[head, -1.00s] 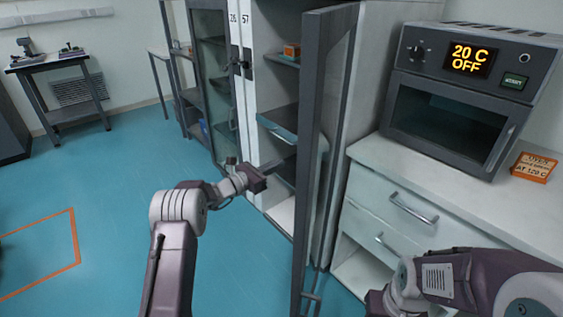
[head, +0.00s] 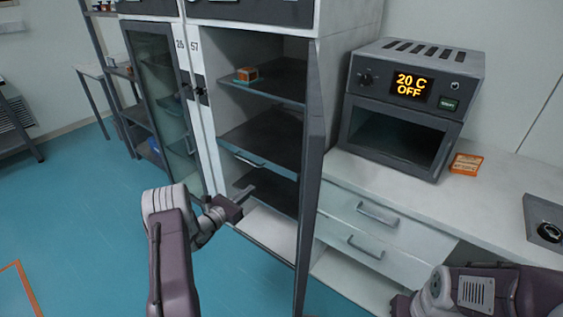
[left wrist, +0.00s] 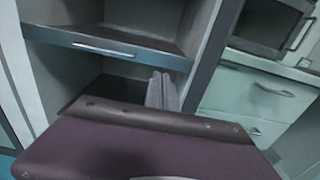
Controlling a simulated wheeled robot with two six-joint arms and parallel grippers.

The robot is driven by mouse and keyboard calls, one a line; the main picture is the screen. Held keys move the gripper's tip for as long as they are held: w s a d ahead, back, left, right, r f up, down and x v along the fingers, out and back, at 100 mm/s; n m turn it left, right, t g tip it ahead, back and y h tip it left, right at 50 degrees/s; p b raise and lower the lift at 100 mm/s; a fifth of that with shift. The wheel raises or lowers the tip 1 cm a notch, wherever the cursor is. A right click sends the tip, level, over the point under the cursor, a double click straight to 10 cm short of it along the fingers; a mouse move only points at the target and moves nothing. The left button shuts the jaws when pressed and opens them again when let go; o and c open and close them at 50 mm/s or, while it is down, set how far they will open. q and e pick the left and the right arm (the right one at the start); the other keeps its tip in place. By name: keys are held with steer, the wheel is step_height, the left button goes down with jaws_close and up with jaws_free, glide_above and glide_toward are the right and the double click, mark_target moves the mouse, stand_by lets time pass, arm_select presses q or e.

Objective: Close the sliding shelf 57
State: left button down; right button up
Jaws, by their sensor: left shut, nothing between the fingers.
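Cabinet 57 stands open, its number on the white frame (head: 195,46). The sliding shelf (head: 262,140) is the dark middle one, with a light handle (head: 243,160) on its front edge; whether it sticks out is hard to judge. My left gripper (head: 246,191) is shut and empty, just below and in front of this shelf. In the left wrist view, its closed fingers (left wrist: 162,91) point into the cabinet below the shelf's front edge (left wrist: 105,47), apart from the handle. My right arm shows at the lower right; its gripper is out of view.
The cabinet's open door (head: 313,170) stands edge-on to the right of the opening. A small orange box (head: 246,74) sits on the upper shelf. To the right are a drawer counter (head: 375,190) and an oven (head: 405,110). Blue floor (head: 80,210) is free at left.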

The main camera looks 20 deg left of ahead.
arm_select(q)
steer(key=b, duration=0.2)
glide_toward(276, 167)
steer(key=x, duration=0.7)
